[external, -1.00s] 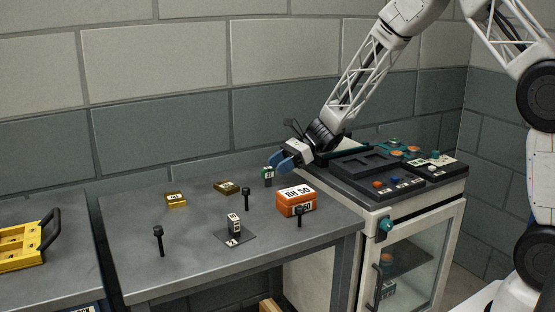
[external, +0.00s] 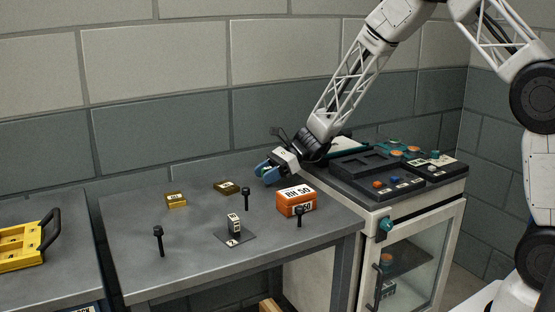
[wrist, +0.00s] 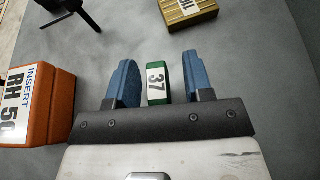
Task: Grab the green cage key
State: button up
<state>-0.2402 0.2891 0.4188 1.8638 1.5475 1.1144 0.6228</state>
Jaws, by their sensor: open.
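The green cage key (wrist: 159,65) is a small green block with a white label reading 37. In the wrist view it stands between the two blue fingers of my gripper (wrist: 160,84). The fingers are open, and a gap shows on each side of the key, wider on the right. In the external view my gripper (external: 267,173) is low over the back right of the grey table, left of the cabinet, and hides the key there.
The orange RH 50 insert box (external: 297,203) is close to my gripper; it fills the left of the wrist view (wrist: 35,107). A brass block (external: 227,187) and black pegs (external: 246,197) stand nearby. The grey table (external: 130,205) is otherwise largely clear around them.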

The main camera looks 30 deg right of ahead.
aim_at(265, 169)
dwell(0.5)
grip_shut()
jog(key=shift+r, duration=5)
